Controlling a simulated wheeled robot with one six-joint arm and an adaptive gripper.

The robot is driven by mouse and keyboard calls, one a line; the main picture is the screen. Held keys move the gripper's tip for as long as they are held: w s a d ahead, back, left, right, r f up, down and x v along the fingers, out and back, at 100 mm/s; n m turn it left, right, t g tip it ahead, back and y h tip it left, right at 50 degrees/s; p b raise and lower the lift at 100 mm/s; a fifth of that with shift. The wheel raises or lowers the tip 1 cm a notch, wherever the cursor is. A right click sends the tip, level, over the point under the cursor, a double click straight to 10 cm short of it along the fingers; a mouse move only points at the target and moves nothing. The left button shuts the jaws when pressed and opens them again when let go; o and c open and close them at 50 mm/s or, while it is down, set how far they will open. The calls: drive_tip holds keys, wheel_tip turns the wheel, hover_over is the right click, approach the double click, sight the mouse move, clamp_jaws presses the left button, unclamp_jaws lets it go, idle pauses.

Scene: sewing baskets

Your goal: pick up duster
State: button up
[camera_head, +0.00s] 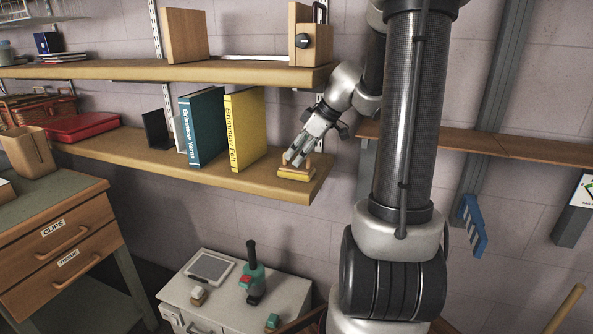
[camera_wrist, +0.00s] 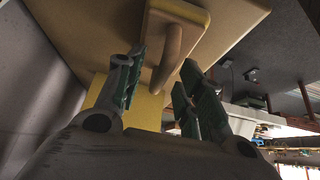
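The duster (camera_head: 297,173) lies on the lower wall shelf near its right end, with a yellow base and a wooden handle. In the wrist view, the duster (camera_wrist: 172,52) shows its handle pointing toward my gripper. My gripper (camera_head: 296,160) is right at the duster in the head view and partly covers it. In the wrist view, my gripper (camera_wrist: 164,62) is open, with one finger on each side of the handle's near part. Gaps show between the fingers and the handle, so it does not look gripped.
A yellow book (camera_head: 245,129) and a teal book (camera_head: 202,127) stand left of the duster on the lower shelf (camera_head: 215,173). The upper shelf (camera_head: 160,70) runs above, bearing a wooden box (camera_head: 306,38). A white cabinet (camera_head: 236,304) with small items stands below.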

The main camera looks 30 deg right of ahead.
clamp_jaws()
drive_tip(key=shift+r, duration=0.25)
idle(0.5)
drive_tip(key=shift+r, duration=0.5)
drive_tip(key=shift+s+a, duration=0.25)
drive_tip(key=shift+a, duration=0.1)
drive_tip(key=shift+s+a, duration=0.1)
